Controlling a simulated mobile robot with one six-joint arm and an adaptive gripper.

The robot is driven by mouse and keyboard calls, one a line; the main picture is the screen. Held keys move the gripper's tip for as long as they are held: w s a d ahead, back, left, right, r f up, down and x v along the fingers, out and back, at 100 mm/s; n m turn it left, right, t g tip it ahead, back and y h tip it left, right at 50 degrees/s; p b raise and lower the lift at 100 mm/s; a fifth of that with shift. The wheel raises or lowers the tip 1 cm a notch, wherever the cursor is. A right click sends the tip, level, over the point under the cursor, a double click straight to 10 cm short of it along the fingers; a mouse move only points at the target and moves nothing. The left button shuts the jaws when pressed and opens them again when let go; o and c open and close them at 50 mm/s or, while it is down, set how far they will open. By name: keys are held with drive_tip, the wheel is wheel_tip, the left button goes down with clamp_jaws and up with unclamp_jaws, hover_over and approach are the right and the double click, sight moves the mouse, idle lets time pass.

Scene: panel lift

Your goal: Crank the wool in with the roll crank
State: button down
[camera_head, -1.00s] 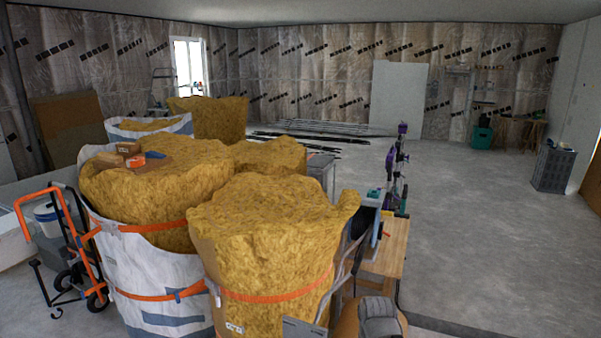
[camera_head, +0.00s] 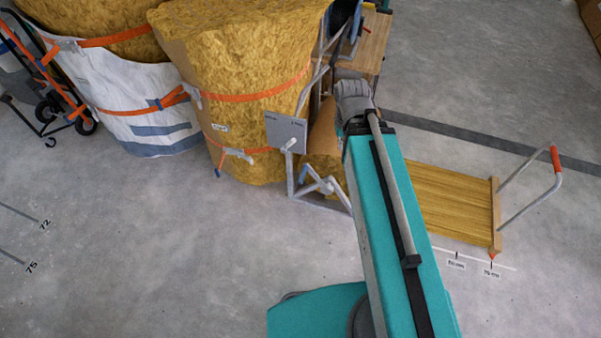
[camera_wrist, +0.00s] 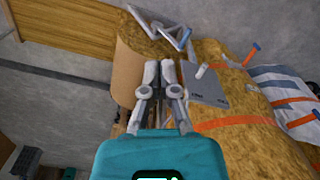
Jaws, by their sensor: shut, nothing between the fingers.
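Yellow wool (camera_head: 240,60) stands in a large strapped bundle left of my arm in the head view; it also shows in the wrist view (camera_wrist: 262,150). A grey plate (camera_head: 283,128) with a pale knob-like handle is in front of it, also in the wrist view (camera_wrist: 208,90). Below it is a bent grey tube piece (camera_head: 322,186), also in the wrist view (camera_wrist: 168,30); I cannot tell which part is the roll crank. My gripper (camera_wrist: 158,68) is shut and empty, over a brown roll (camera_wrist: 130,65), apart from the plate. My arm hides the gripper in the head view.
A flat yellow slab (camera_head: 455,200) with a wooden end bar and an orange-gripped handle (camera_head: 555,160) lies right of my arm. A wooden bench (camera_head: 368,45) is behind. An orange hand truck (camera_head: 45,60) stands far left. The front-left floor is clear.

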sight(303, 174)
drive_tip(key=c, duration=1.1)
unclamp_jaws()
drive_tip(key=o, duration=0.4)
drive_tip(key=shift+w+f+b, duration=0.25)
drive_tip(key=shift+f+b, duration=0.3)
drive_tip(key=shift+o, duration=1.4)
drive_tip(key=w+a+f+m+b, duration=0.1)
drive_tip(key=w+a+f+b, duration=0.1)
drive_tip(key=w+f+b, duration=0.4)
drive_tip(key=w+a+f+m+y+b, duration=0.1)
drive_tip(key=w+f+b, duration=0.4)
drive_tip(key=f+b, duration=0.8)
drive_tip(key=w+a+f+m+y+b, duration=0.1)
drive_tip(key=w+a+f+m+b, duration=0.1)
drive_tip(key=w+f+b, duration=0.4)
wheel_tip(303, 174, down, 5)
drive_tip(key=a+b, duration=0.1)
drive_tip(key=b, duration=0.3)
drive_tip(key=shift+w+a+r+t+b, duration=0.2)
drive_tip(key=shift+w+a+t+b, duration=0.1)
drive_tip(key=shift+w+t+b, duration=0.1)
drive_tip(key=shift+w+a+f+m+b, duration=0.15)
drive_tip(key=shift+w+f+m+b, duration=0.05)
drive_tip(key=shift+f+m+b, duration=0.1)
drive_tip(key=shift+r, duration=0.1)
drive_tip(key=shift+f, duration=0.2)
